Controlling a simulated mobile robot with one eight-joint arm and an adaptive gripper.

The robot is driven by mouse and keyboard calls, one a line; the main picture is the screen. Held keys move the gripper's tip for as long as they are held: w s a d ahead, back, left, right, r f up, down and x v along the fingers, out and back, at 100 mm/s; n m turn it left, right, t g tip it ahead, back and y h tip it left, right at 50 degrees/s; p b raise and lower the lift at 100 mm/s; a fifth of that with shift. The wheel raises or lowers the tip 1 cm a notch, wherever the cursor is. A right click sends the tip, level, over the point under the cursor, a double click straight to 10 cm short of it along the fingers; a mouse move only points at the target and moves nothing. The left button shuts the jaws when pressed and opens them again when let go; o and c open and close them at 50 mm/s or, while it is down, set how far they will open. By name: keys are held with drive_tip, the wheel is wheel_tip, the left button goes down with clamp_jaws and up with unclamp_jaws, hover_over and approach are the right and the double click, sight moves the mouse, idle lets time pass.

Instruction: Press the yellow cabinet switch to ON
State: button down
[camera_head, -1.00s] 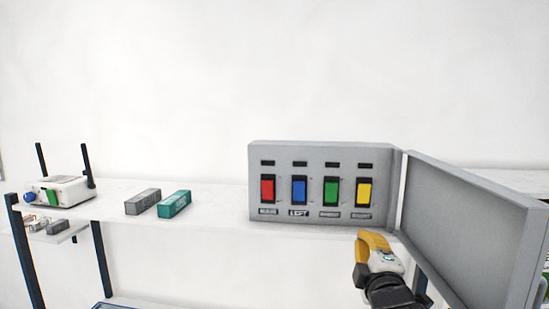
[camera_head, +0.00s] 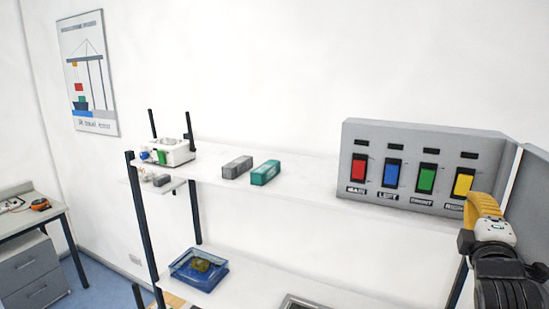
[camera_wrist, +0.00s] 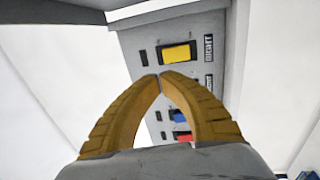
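The grey switch cabinet (camera_head: 400,135) stands on the shelf at the right, its door (camera_head: 530,215) swung open. The yellow switch (camera_head: 463,183) is at the right end of its row. In the wrist view the yellow switch (camera_wrist: 176,53) lies just beyond my fingertips, beside a label that seems to read RIGHT. The small window above it looks dark. My gripper (camera_head: 480,200), with yellow fingers, is in front of the cabinet's lower right and partly hides that label. In the wrist view my gripper's (camera_wrist: 160,79) fingertips meet with nothing between them. I cannot tell whether they touch the panel.
Red (camera_head: 358,167), blue (camera_head: 391,173) and green (camera_head: 427,179) switches sit left of the yellow one. The open door bounds the right side. Grey (camera_head: 237,167) and teal (camera_head: 265,172) blocks and a white device (camera_head: 172,153) stand farther left on the shelf.

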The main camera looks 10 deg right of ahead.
sight(463, 168)
drive_tip(key=p+x, duration=0.1)
drive_tip(key=x, duration=0.9)
drive_tip(key=shift+w+d+p, duration=0.15)
drive_tip(key=shift+w+p, duration=0.15)
drive_tip(key=shift+w, duration=0.05)
drive_tip(key=shift+w+d+r+b, duration=0.2)
drive_tip(key=shift+w+d+b, duration=0.15)
drive_tip(key=shift+w, duration=0.15)
drive_tip(key=shift+s+a, duration=0.1)
